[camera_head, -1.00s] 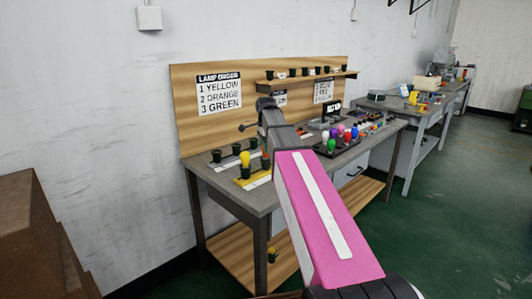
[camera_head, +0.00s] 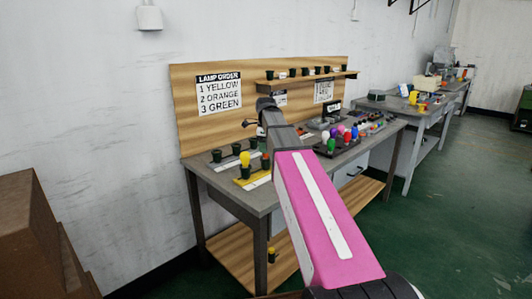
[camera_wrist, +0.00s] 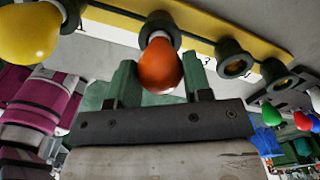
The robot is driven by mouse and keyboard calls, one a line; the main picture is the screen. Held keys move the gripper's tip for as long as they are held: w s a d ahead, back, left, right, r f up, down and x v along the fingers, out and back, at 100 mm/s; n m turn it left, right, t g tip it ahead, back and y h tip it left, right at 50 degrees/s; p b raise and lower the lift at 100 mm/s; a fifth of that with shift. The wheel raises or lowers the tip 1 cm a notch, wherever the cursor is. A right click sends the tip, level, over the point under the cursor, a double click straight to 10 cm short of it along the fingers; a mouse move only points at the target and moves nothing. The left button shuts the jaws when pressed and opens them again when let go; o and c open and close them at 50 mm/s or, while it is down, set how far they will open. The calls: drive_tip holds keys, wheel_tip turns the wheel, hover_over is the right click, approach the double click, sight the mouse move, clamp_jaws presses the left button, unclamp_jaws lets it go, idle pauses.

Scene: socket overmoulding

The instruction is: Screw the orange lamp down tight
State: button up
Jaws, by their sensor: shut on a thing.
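The orange lamp (camera_wrist: 158,66) sits with its neck in a dark socket (camera_wrist: 161,27) on a yellow strip (camera_wrist: 205,47) in the wrist view. My gripper (camera_wrist: 161,76) has a green finger on each side of the bulb and is shut on it. How deep the thread sits in the socket is hidden. A yellow lamp (camera_wrist: 30,34) stands in the neighbouring socket, to the left in the wrist view. It also shows in the head view (camera_head: 245,159). My arm covers much of the working area in the head view.
Empty sockets (camera_wrist: 235,60) follow to the right on the strip in the wrist view. A tray of several coloured lamps (camera_head: 338,138) stands further right on the bench (camera_head: 262,199). A sign (camera_head: 219,93) lists yellow, orange, green.

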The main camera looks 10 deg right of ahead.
drive_tip(key=shift+m, duration=0.3)
drive_tip(key=m, duration=0.4)
idle(0.3)
drive_tip(key=o, duration=0.9)
drive_tip(key=n, duration=1.3)
drive_tip(key=shift+n, duration=0.3)
